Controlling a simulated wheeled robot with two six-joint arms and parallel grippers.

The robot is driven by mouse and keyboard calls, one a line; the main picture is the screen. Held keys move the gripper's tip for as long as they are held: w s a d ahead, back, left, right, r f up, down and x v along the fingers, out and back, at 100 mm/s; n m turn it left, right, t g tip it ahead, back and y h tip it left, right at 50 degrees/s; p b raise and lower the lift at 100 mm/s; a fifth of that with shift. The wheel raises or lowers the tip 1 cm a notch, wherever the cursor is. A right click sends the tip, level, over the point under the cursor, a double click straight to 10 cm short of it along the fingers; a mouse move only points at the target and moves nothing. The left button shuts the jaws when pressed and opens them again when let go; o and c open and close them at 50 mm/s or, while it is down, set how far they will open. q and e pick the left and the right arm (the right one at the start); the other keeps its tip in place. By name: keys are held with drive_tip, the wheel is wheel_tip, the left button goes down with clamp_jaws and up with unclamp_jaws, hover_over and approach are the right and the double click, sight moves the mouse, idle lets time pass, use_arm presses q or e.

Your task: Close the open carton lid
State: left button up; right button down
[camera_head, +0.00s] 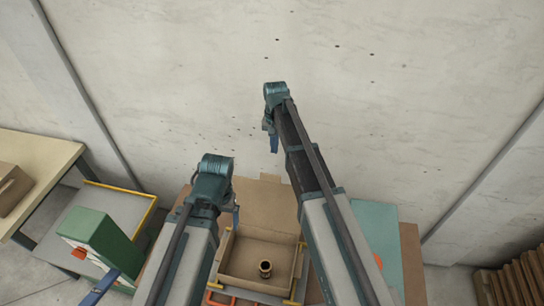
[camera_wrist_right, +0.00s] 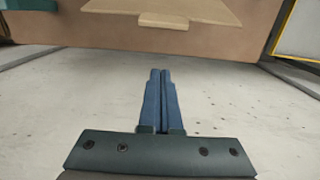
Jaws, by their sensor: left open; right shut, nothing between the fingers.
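The open carton (camera_head: 240,268) sits on the bench in the head view with a small dark brass-coloured cylinder (camera_head: 265,268) inside. Its lid (camera_head: 258,207) is open, leaning away at the back, with a tab on its far edge. The lid's tan panel and tab (camera_wrist_right: 163,19) also show at the top of the right wrist view. My right gripper (camera_head: 273,144) is shut and empty, beyond the lid's far edge; its fingers show pressed together in the wrist view (camera_wrist_right: 160,98). My left gripper (camera_head: 236,214) is open near the lid's left side; whether it touches the lid is unclear.
A green box-shaped machine (camera_head: 105,242) stands at the left, near a wooden table (camera_head: 30,155). A teal panel (camera_head: 376,232) lies right of my right arm. Brown stacked boards (camera_head: 515,285) are at the lower right. A concrete wall (camera_head: 180,70) rises behind.

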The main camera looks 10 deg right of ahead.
wheel_tip(320, 180, down, 10)
drive_tip(key=b, duration=1)
drive_tip(key=s, duration=0.1)
drive_tip(key=s+a+r+p, duration=0.1)
drive_tip(key=s+p, duration=0.1)
drive_tip(key=shift+s+a+r, duration=0.3)
drive_tip(key=shift+s, duration=0.05)
drive_tip(key=shift+s+r, duration=0.1)
drive_tip(key=shift+s, duration=0.05)
